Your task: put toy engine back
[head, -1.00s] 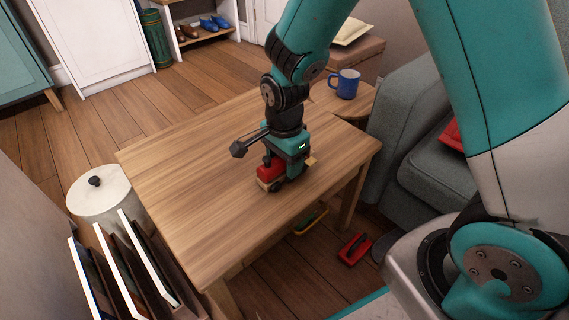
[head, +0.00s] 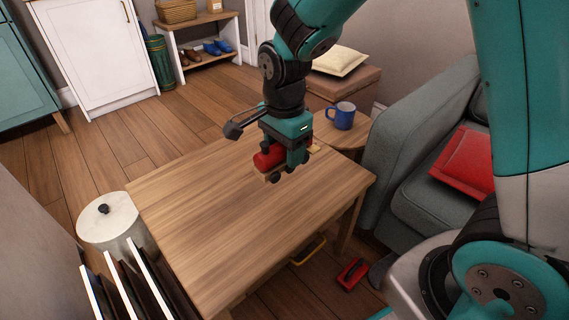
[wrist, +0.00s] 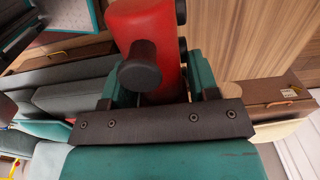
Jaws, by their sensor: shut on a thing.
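The toy engine (head: 268,160) is red with a pale wooden base and dark wheels. My gripper (head: 287,157) is shut on it and holds it above the wooden table (head: 220,225). In the wrist view the red body of the toy engine (wrist: 147,27) and its dark round funnel show between the fingers of my gripper (wrist: 150,90). Part of the engine is hidden behind my gripper in the head view.
A blue mug (head: 341,116) stands on a small side table behind. A grey sofa (head: 420,150) with a red cushion (head: 466,163) is at right. A white lidded bin (head: 108,222) and upright books (head: 125,290) stand at left. A red object (head: 352,273) lies on the floor. The tabletop is largely clear.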

